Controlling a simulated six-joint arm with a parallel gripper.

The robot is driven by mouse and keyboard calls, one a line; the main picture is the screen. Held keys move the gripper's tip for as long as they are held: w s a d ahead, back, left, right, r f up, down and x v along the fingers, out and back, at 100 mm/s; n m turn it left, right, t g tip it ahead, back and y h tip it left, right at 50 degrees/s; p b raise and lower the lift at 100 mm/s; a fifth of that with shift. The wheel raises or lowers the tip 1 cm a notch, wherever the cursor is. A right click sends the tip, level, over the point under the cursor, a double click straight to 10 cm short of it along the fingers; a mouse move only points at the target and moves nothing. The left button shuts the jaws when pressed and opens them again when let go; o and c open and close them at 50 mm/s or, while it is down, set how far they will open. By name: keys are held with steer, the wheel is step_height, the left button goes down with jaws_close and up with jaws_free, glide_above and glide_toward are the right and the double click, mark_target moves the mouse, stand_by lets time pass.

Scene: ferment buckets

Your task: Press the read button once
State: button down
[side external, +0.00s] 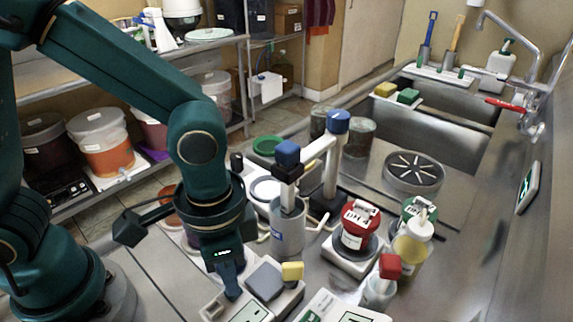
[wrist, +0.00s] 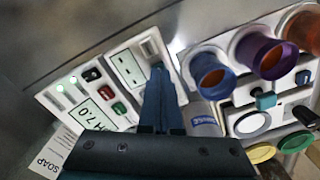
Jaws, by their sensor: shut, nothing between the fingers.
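My gripper (side external: 232,294) is shut and empty, pointing down at a white instrument (side external: 212,309) with a small display (side external: 252,314). The wrist view shows my closed fingertips (wrist: 158,70) beside this display (wrist: 129,68), just below a pale square key (wrist: 149,47). I cannot tell whether the tips touch the instrument. Next to it lies a white meter with a display reading pH 7.0 (wrist: 87,116) and black (wrist: 92,74), red (wrist: 105,92) and green (wrist: 118,107) buttons. No lettering on the buttons is readable, so I cannot tell which is the read button.
A grey block (side external: 265,281) and a yellow block (side external: 292,271) are close to my gripper. A grey cylinder (side external: 288,232), a red-lidded jar (side external: 357,228) and a red-capped bottle (side external: 379,289) stand to the right. Blue (wrist: 212,75) and purple (wrist: 262,54) cups show in the wrist view.

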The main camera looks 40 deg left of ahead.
steer(key=shift+r, duration=2.65)
steer(key=shift+f, duration=0.1)
